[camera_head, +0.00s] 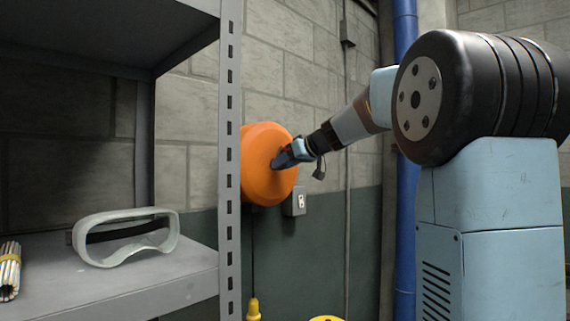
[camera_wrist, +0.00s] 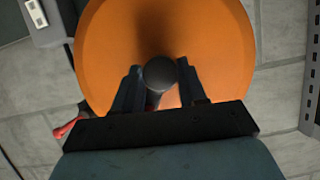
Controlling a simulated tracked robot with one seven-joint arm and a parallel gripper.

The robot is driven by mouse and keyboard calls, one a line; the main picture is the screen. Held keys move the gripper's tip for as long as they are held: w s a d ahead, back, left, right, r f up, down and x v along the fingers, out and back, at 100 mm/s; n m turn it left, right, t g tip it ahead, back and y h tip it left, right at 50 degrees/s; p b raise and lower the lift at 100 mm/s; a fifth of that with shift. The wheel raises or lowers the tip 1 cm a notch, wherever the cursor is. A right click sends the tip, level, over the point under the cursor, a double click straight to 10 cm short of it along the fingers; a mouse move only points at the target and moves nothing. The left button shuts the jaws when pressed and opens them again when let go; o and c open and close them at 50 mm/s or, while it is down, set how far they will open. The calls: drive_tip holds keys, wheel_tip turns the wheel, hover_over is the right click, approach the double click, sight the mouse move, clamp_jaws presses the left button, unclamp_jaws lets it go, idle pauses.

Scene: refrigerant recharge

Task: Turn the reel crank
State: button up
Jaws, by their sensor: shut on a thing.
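The orange reel (camera_head: 262,150) is mounted on the block wall, just behind the shelf's upright post in the head view. It fills the upper middle of the wrist view (camera_wrist: 225,45). My gripper (camera_head: 277,160) is at the reel's face. In the wrist view my gripper (camera_wrist: 164,88) has its two fingers on either side of the dark round crank knob (camera_wrist: 160,73) and is shut on it. A small red part (camera_wrist: 70,128) shows beside the gripper. The rest of the crank is mostly hidden by the knob and my gripper.
A grey shelf (camera_head: 190,275) with a slotted post (camera_head: 230,130) stands at left, close to the reel. It holds clear goggles (camera_head: 125,237) and a bundle of rods (camera_head: 10,270). A wall outlet box (camera_head: 295,202) sits below right of the reel. A blue pipe (camera_head: 405,200) runs vertically.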

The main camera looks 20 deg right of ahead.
drive_tip(key=shift+c, duration=1)
drive_tip(key=m+y, duration=0.2)
drive_tip(key=m, duration=0.4)
drive_tip(key=f+m+t+y, duration=0.1)
drive_tip(key=m+y, duration=0.2)
drive_tip(key=m, duration=0.4)
drive_tip(key=m+t+y, duration=0.1)
drive_tip(key=m+y, duration=0.2)
drive_tip(key=m, duration=0.4)
drive_tip(key=shift+w+d+f, duration=0.15)
drive_tip(key=shift+d+f, duration=0.15)
drive_tip(key=shift+d, duration=0.05)
drive_tip(key=o, duration=0.8)
drive_tip(key=shift+o, duration=1.3)
drive_tip(key=shift+a+r, duration=0.1)
drive_tip(key=shift+r, duration=0.05)
